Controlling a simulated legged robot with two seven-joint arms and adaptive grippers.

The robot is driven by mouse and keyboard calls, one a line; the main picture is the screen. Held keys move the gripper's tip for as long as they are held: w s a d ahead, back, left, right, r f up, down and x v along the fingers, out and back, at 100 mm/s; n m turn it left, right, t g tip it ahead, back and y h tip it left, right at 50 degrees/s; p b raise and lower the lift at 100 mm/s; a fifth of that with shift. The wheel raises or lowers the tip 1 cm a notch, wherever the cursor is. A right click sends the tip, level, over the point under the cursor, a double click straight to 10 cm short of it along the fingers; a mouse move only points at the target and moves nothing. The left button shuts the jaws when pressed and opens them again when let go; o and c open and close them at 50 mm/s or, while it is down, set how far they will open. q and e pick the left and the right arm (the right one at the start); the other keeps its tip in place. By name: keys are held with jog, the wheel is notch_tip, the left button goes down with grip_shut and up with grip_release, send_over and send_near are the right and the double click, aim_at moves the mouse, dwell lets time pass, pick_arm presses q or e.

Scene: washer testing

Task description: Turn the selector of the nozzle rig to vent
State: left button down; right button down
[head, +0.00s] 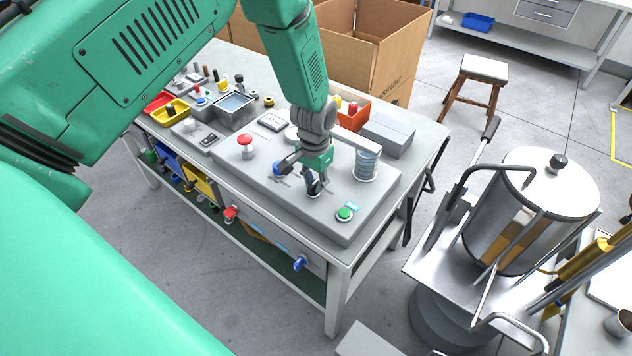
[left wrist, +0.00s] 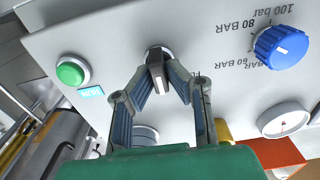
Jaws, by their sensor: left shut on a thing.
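The nozzle rig (head: 330,222) is a grey flat-topped panel on the bench. Its selector (left wrist: 157,78) is a dark handle with a white line, standing on a round base. My left gripper (head: 314,190) is over the rig and shut on the selector; in the left wrist view both fingertips (left wrist: 158,80) press its sides. The selector's position labels cannot be seen. A blue knob (left wrist: 282,47) with bar markings is beside it, also in the head view (head: 279,168). My right gripper is not in view.
A green button (head: 345,214) with a cyan label is near the rig's front corner. A red mushroom button (head: 246,142) and a ribbed metal cylinder (head: 367,165) also stand on the rig. Trays and small parts crowd the bench's far left. A steel tank (head: 520,215) stands right.

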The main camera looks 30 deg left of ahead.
aim_at(313, 183)
pick_arm(q)
jog(key=c, duration=1.6)
grip_release()
jog(key=shift+s+f, duration=0.25)
jog(key=shift+s, duration=0.2)
jog(key=shift+r, duration=0.1)
jog(key=shift+w+a, duration=0.1)
jog(key=shift+w, duration=0.1)
jog(key=shift+r, duration=0.35)
notch_tip(313, 183, up, 11)
jog(key=shift+r, duration=0.1)
